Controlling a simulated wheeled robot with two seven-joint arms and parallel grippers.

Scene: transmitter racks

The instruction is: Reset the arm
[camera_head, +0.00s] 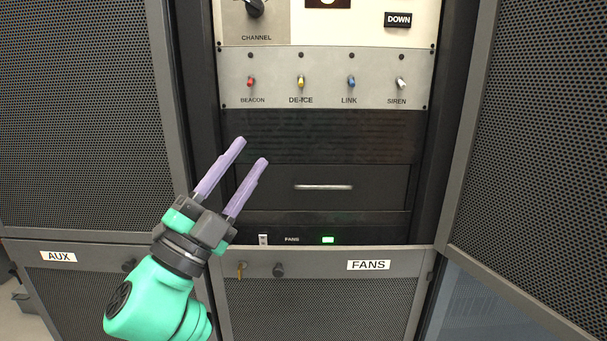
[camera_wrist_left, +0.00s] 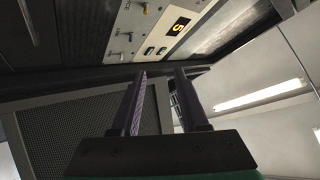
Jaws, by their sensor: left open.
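My left gripper (camera_head: 252,152) is in front of the middle rack in the head view. Its two purple fingers are apart and nothing is between them. They point up and to the right, toward the dark slotted panel below the switches. In the left wrist view the same open fingers (camera_wrist_left: 160,75) point at the rack, with the switch panel beyond them. My green left arm comes in from the lower left. My right gripper is in neither view.
The switch panel (camera_head: 325,77) has BEACON, DE-ICE, LINK and SIREN toggles. Below it are a drawer handle (camera_head: 323,187), a FANS switch (camera_head: 263,240) with a green light (camera_head: 328,240), and the FANS door (camera_head: 340,300). An open mesh door (camera_head: 540,150) stands at the right.

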